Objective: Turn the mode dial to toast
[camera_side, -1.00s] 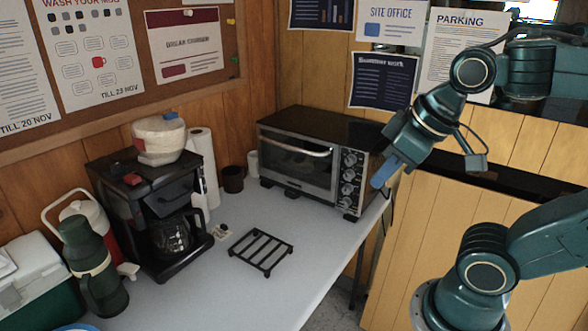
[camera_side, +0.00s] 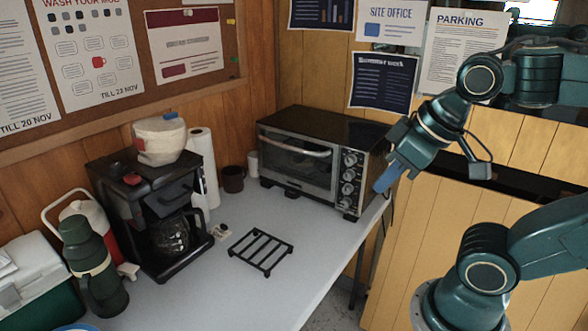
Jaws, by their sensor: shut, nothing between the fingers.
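The toaster oven (camera_side: 296,152) stands at the back right of the table with its glass door shut. Its control panel, on the right of its front, carries several round knobs in a column (camera_side: 348,174). Which knob is the mode dial, and where its pointer sits, is too small to tell. My gripper (camera_side: 382,186) is shut and empty, with its blue fingers tilted down just right of the lower knobs. It looks close to the panel, but I cannot tell whether it touches a knob.
A black wire rack (camera_side: 261,251) lies on the white table (camera_side: 210,290) in front of the oven. A coffee maker (camera_side: 150,215), paper towel roll (camera_side: 204,160), dark mug (camera_side: 232,179) and green flask (camera_side: 92,268) stand left. The table's front middle is clear.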

